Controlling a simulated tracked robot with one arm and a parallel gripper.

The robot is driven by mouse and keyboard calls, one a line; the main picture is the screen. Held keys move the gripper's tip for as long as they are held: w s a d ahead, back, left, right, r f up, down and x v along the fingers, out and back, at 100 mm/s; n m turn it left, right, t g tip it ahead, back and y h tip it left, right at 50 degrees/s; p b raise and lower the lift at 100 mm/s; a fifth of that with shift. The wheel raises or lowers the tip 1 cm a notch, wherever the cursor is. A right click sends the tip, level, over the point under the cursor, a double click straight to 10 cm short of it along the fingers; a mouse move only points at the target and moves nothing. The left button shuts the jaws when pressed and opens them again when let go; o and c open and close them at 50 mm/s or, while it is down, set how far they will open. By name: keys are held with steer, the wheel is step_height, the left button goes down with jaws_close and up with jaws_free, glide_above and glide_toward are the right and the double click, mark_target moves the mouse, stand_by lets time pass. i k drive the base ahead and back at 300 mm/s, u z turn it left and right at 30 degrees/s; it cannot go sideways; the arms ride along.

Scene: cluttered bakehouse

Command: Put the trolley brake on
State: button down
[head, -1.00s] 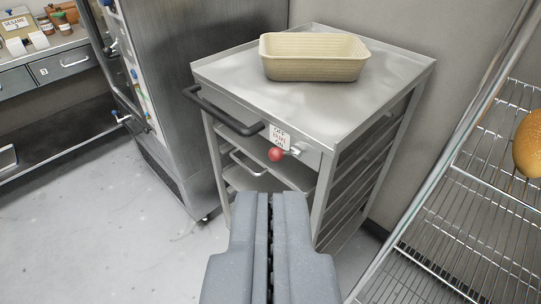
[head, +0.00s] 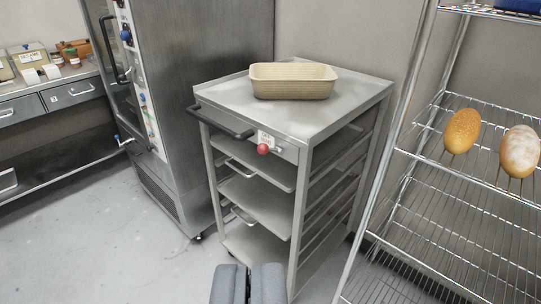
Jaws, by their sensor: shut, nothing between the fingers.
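The steel trolley (head: 340,107) stands against the back wall, with a cream rectangular bread basket (head: 293,82) on its top. A dark push handle (head: 222,122) runs along its front top edge. The brake lever's red knob (head: 263,149) is at the front right of the top rail, just below a small white label (head: 267,138) with red lettering too small to read now. My gripper (head: 249,270) is at the bottom edge of the head view, shut and empty. In the picture it is well below the knob and apart from it.
A tall steel cabinet (head: 225,60) stands close at the trolley's left. A wire rack (head: 440,190) with two loaves (head: 462,131) stands close at the right. A drawer counter (head: 60,95) is at far left. The floor (head: 110,250) at front left is clear.

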mark_target(262, 149)
steer(key=u, duration=0.45)
steer(key=i, duration=1.3)
steer(key=z, duration=0.2)
